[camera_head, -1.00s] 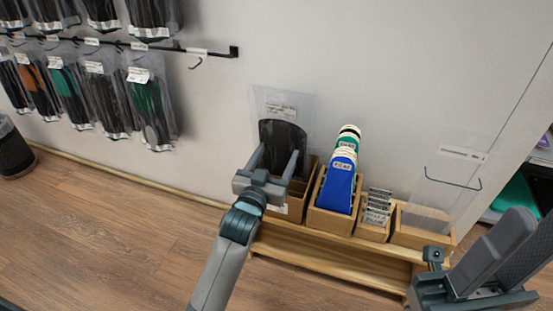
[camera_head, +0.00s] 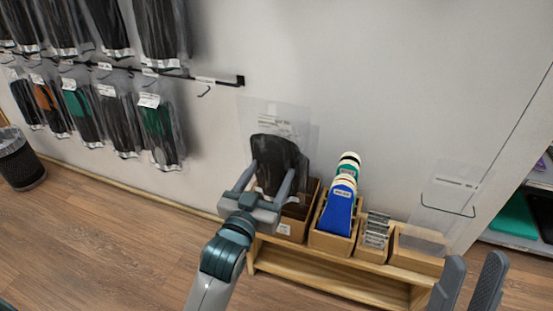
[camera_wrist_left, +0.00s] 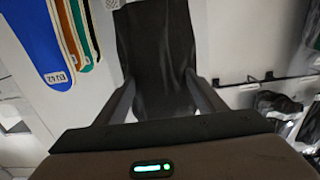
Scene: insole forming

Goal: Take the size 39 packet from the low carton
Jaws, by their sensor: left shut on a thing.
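A clear packet with a dark insole (camera_head: 276,163) and a white header stands upright between the fingers of my left gripper (camera_head: 270,180). The gripper is shut on it, in front of and slightly above the low carton (camera_head: 290,229) at the left end of the wooden bench. The packet's lower end is hidden behind the gripper, so I cannot tell if it is clear of the carton. In the left wrist view the dark packet (camera_wrist_left: 157,55) lies between the fingers. Its size print is too small to read. My right gripper (camera_head: 473,277) is open and empty at the lower right.
Blue and green insoles (camera_head: 340,205) stand in the bench's middle box, beside a small box of metallic pieces (camera_head: 376,232). A clear holder (camera_head: 448,195) is on the wall at right. Packets hang from a rail (camera_head: 200,78) at left. A bin (camera_head: 20,165) stands at far left.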

